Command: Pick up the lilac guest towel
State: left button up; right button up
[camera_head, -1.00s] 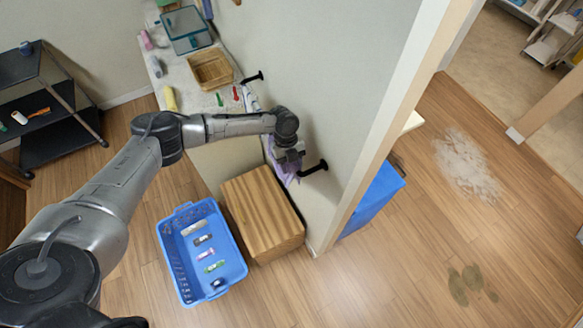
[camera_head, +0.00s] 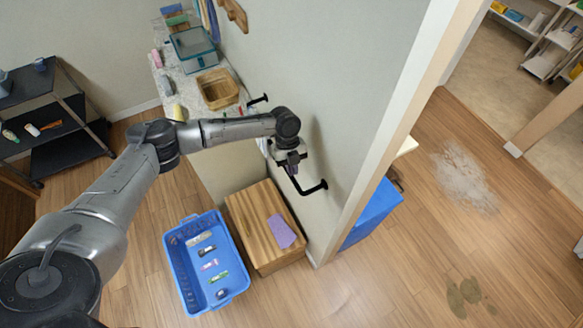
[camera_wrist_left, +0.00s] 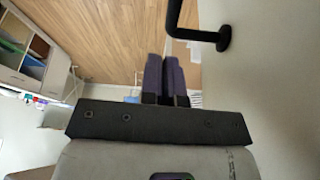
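The lilac guest towel (camera_head: 281,231) is a small purple patch on top of the wooden box (camera_head: 251,222), apart from my gripper. My left gripper (camera_head: 291,166) is up by the wall, beside the black towel bar (camera_head: 309,188). In the left wrist view its two dark fingers (camera_wrist_left: 165,78) are close together with no cloth visible between them. The black bar (camera_wrist_left: 205,35) shows close by in that view. My right gripper is in neither view.
A blue basket (camera_head: 203,256) with several small items stands left of the box. A counter with a wicker basket (camera_head: 217,88) runs along the wall. A black cart (camera_head: 62,150) stands at the left.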

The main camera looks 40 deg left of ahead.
pick_arm(q)
jog(key=o, duration=1.5)
